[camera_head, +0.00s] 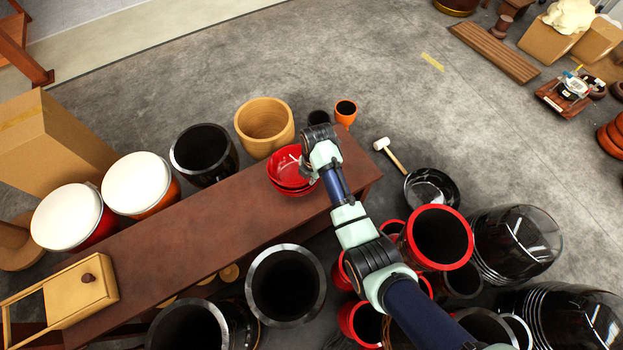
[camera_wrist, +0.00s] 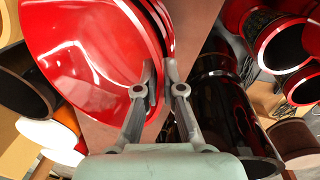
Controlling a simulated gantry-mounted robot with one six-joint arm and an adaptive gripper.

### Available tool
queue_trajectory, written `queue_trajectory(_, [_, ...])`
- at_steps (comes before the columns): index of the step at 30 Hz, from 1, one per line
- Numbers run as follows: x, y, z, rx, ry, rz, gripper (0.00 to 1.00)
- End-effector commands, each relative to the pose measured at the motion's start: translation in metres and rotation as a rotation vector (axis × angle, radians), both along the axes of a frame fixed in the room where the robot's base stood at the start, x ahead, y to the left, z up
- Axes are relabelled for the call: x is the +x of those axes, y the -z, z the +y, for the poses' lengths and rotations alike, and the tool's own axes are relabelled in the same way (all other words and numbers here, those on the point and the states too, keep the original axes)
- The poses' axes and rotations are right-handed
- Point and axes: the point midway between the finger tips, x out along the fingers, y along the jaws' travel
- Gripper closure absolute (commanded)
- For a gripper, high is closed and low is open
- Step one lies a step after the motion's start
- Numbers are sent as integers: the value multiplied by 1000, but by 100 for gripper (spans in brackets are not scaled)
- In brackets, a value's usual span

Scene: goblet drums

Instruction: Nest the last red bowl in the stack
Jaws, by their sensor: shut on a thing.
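A glossy red bowl (camera_head: 284,167) is at the right part of the brown bench, with the stack of red bowls (camera_head: 294,191) directly under it. My gripper (camera_head: 308,174) is at the bowl's right side. In the wrist view, the red bowl (camera_wrist: 90,65) fills the upper left, and my gripper (camera_wrist: 160,78) is shut on its rim. More red rims (camera_wrist: 163,22) show close beside the held bowl there. The bowl sits in or just above the stack; I cannot tell whether it is fully seated. My arm and gripper hide part of the right side.
The long brown bench (camera_head: 185,240) carries a wooden box (camera_head: 75,290) at its left end. Drums crowd both sides, including a tan one (camera_head: 264,127) behind the bowls and a dark one (camera_head: 286,286) in front. Bench between box and bowls is clear.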

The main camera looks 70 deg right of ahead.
Motion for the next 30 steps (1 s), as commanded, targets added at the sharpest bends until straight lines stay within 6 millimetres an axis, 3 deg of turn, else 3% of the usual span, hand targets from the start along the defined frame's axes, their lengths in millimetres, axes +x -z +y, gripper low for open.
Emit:
queue_trajectory(7, [8, 1, -16, -2, -4, -1, 100])
queue_trajectory(15, [9, 0, -18, -1, -5, -1, 100])
queue_trajectory(16, [9, 0, -18, -1, -5, -1, 90])
queue_trajectory(21, [8, 0, -18, -1, -5, -1, 64])
queue_trajectory(30, [8, -2, -18, -1, -5, -1, 64])
